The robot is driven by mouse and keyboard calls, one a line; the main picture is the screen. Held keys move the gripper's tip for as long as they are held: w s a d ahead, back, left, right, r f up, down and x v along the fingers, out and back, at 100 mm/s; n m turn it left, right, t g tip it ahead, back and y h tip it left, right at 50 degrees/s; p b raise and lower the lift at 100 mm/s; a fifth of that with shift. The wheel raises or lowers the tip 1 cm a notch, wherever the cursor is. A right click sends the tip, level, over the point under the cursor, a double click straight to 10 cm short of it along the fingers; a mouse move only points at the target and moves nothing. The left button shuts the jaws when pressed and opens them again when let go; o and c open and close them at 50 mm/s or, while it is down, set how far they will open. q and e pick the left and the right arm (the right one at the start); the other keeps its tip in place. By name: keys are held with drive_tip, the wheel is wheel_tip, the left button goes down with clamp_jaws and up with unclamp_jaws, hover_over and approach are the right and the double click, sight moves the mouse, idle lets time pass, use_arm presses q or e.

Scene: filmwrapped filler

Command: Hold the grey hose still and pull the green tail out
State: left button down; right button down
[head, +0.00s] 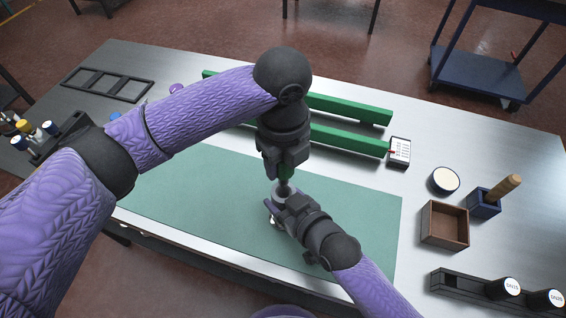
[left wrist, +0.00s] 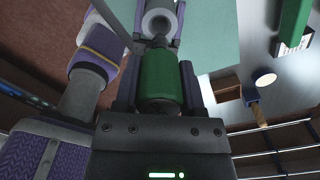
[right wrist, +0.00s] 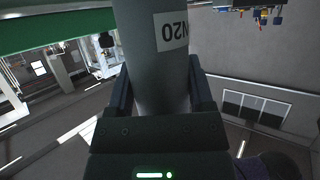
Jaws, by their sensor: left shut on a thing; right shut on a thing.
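My left gripper (head: 285,172) is shut on the green tail, which shows as a green cylinder (left wrist: 160,78) between its fingers in the left wrist view. A dark narrower stem (left wrist: 160,43) runs from the tail toward the pale ring-shaped end of the grey hose (left wrist: 158,22). My right gripper (head: 280,203) is below it, shut on the grey hose. In the right wrist view the hose (right wrist: 148,60) stands between the fingers with a white "DN20" label. I cannot tell how much of the stem sits inside the hose.
A green mat (head: 190,200) lies under the grippers on the metal table. Two green bars (head: 345,140) lie behind, beside a printed card (head: 399,151). At right are a round dish (head: 446,180), a wooden box (head: 445,224), a blue holder (head: 483,204) and a black rack (head: 465,287).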

use_arm(q)
drive_tip(key=shift+r, duration=1.75)
use_arm(e)
unclamp_jaws()
use_arm(q)
drive_tip(key=shift+s, duration=0.1)
use_arm(e)
drive_tip(key=v, duration=1.2)
